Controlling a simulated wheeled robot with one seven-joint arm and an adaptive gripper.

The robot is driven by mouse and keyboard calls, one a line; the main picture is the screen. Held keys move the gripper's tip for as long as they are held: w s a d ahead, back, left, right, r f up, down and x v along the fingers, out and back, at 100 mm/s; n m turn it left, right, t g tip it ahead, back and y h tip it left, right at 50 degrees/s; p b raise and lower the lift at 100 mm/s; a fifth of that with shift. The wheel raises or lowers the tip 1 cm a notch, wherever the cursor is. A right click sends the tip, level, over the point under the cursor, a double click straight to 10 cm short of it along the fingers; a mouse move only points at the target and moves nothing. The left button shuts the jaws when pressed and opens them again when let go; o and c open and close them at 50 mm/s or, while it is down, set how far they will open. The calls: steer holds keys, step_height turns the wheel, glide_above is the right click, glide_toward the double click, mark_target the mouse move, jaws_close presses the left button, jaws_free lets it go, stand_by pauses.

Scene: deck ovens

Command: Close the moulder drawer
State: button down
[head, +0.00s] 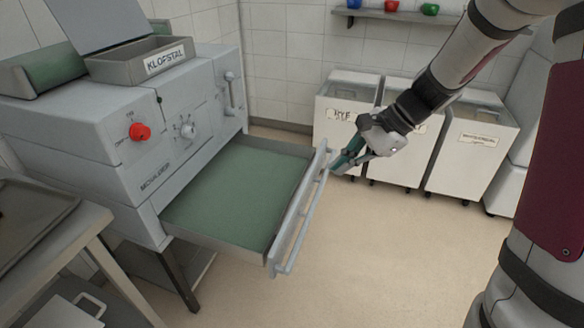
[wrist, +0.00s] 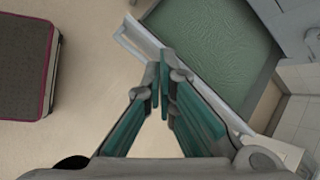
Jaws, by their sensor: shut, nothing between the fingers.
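The moulder (head: 150,130) is a grey machine at the left in the head view. Its drawer (head: 290,215) is pulled out, with a green bottom and a grey front carrying a long bar handle (head: 303,222). The drawer also shows at the upper right in the wrist view (wrist: 215,40). My gripper (head: 338,168) is shut and empty, at the far end of the drawer front, on its outer side. In the wrist view its closed fingertips (wrist: 164,60) lie close to the drawer front. I cannot tell whether they touch it.
White bins (head: 470,150) with labels stand along the back wall, under a shelf (head: 395,15) with coloured bowls. A metal table (head: 50,240) stands at the lower left. The floor (head: 370,260) before the drawer is clear.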

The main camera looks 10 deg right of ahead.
steer(key=w+d+f+m+t+y+b, duration=0.15)
steer(key=w+d+f+m, duration=0.3)
steer(key=f, duration=0.55)
steer(key=w+d+f+m+t+b, duration=0.1)
steer(key=w+d+f+m+b, duration=0.3)
steer(key=f, duration=0.6)
glide_toward(300, 206)
step_height(300, 206, down, 3)
steer(key=d, duration=0.1)
steer(key=shift+w+a+f+b, duration=0.15)
steer(key=shift+w+a, duration=0.25)
steer(key=shift+a, duration=0.25)
steer(key=shift+w+a+f+b, duration=0.15)
steer(key=shift+w+a, duration=0.2)
steer(key=shift+a, duration=0.35)
steer(key=shift+w+a+b, duration=0.15)
steer(key=shift+w+a, duration=0.25)
steer(key=shift+a, duration=0.25)
